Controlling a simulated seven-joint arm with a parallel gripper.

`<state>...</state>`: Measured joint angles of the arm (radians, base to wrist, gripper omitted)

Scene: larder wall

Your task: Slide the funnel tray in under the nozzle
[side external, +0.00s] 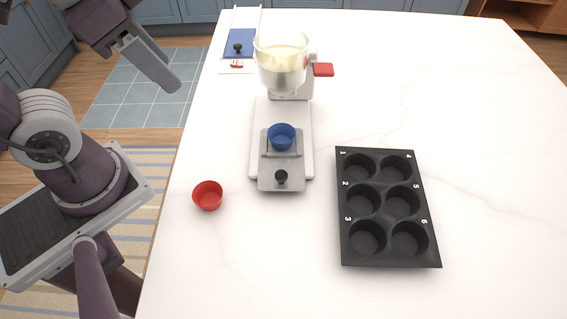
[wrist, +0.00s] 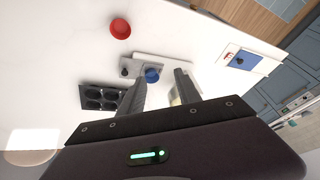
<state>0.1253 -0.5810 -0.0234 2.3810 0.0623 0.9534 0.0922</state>
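The grey tray (side external: 267,183) with a black knob (side external: 281,177) lies on the front part of the dispenser's white base (side external: 301,120), its knob end reaching past the base's front edge. A blue cup (side external: 281,137) sits upright on its rear part, in front of the bowl, not beneath it. The clear bowl (side external: 281,62) holds cream-coloured stuff; its nozzle is too small to make out. My gripper (side external: 172,80) is in the air left of the table, away from the tray. In the wrist view my gripper (wrist: 161,75) is open and empty, with the blue cup (wrist: 152,76) beyond its fingers.
A red cup (side external: 207,195) stands left of the tray near the table edge. A black muffin tin (side external: 387,257) lies to the right. A red lever (side external: 323,70) sticks out beside the bowl. A blue plate (side external: 241,36) with a black knob lies at the back left. The right side is clear.

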